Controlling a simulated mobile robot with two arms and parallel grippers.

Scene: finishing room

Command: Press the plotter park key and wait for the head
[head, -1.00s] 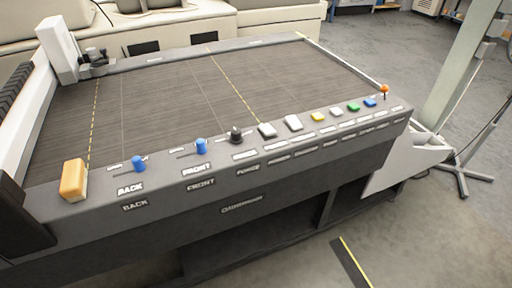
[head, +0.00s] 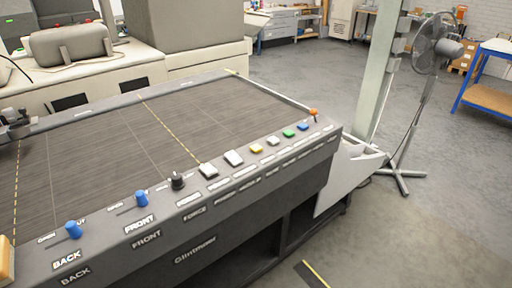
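The plotter (head: 95,150) fills the left and middle of the head view, with a dark flat bed and a grey front rail. Along the rail run a blue BACK lever (head: 73,229), a blue FRONT lever (head: 141,197) and a black knob (head: 177,181). Right of them is a row of keys: two white keys (head: 208,170) (head: 233,158), a yellow key (head: 256,148), a smaller white key (head: 273,141), a green key (head: 288,133) and a blue key (head: 302,127). Their labels are too small to read. The plotter head (head: 14,122) is partly cut off at the left edge. Neither gripper shows.
An orange-topped knob (head: 314,112) stands at the rail's right end. A pale upright post (head: 378,75) and a fan on a stand (head: 437,42) are to the right. A blue-framed bench (head: 488,85) is at far right. Grey floor is open between them.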

